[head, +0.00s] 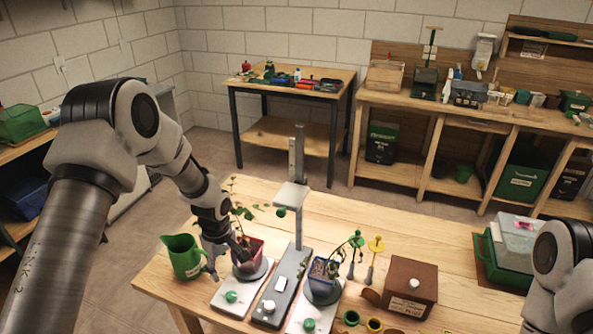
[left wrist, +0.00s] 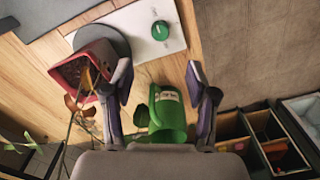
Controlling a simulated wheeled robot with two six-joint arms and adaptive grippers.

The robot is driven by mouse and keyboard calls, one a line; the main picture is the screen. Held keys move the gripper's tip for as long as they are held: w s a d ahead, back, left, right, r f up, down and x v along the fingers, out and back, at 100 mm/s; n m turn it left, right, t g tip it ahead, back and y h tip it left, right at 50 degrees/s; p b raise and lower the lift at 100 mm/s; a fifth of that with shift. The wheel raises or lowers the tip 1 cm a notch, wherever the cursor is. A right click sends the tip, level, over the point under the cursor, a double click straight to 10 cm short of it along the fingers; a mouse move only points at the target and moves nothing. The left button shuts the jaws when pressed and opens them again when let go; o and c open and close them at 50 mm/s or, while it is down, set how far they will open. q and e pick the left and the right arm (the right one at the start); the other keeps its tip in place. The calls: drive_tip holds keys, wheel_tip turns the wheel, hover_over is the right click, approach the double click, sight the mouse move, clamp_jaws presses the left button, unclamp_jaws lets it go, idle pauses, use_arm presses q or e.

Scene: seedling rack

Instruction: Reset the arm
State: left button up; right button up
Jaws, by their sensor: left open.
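My left arm comes in from the left in the head view. Its gripper (head: 216,262) is over the table between the green watering jug (head: 184,256) and the red pot (head: 250,262) with a seedling. In the left wrist view the gripper (left wrist: 160,112) is open, with the jug (left wrist: 167,114) showing between and beyond its fingers. The red pot (left wrist: 83,77) is beside the left finger; I cannot tell whether they touch. Nothing is held. My right arm shows only at the lower right edge of the head view; its gripper is not visible.
The red pot stands on a white base with a green knob (head: 231,296). A grey stand (head: 299,190) rises beside it. A blue pot (head: 323,270) with a drooping plant, a brown box (head: 409,287) and a green crate (head: 486,262) are to the right. The table's back is clear.

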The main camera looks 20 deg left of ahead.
use_arm(q)
drive_tip(key=s+f+b, duration=0.1)
drive_tip(key=s+f, duration=0.1)
drive_tip(key=f, duration=0.1)
drive_tip(key=s+d+f+g+b, duration=0.1)
drive_tip(key=s+f, duration=0.1)
drive_tip(key=f, duration=0.1)
drive_tip(key=s+f+g+b, duration=0.1)
drive_tip(key=s+f, duration=0.1)
drive_tip(key=f, duration=0.1)
drive_tip(key=shift+s+d, duration=0.2)
drive_tip(key=shift+d, duration=0.1)
drive_tip(key=s+d+f+m+b, duration=0.1)
drive_tip(key=s+d+f+m, duration=0.1)
drive_tip(key=s, duration=0.5)
drive_tip(key=s+d+f+m+t+b, duration=0.1)
drive_tip(key=s+d+f+m, duration=0.1)
drive_tip(key=s+f+m, duration=0.3)
drive_tip(key=s+d+f+m+t+b, duration=0.1)
drive_tip(key=s+m, duration=0.4)
drive_tip(key=s, duration=0.5)
wheel_tip(320, 180, down, 3)
drive_tip(key=shift+s+d+r+b, duration=0.1)
drive_tip(key=shift+s+d+b, duration=0.1)
drive_tip(key=shift+d+b, duration=0.45)
drive_tip(key=shift+d, duration=0.15)
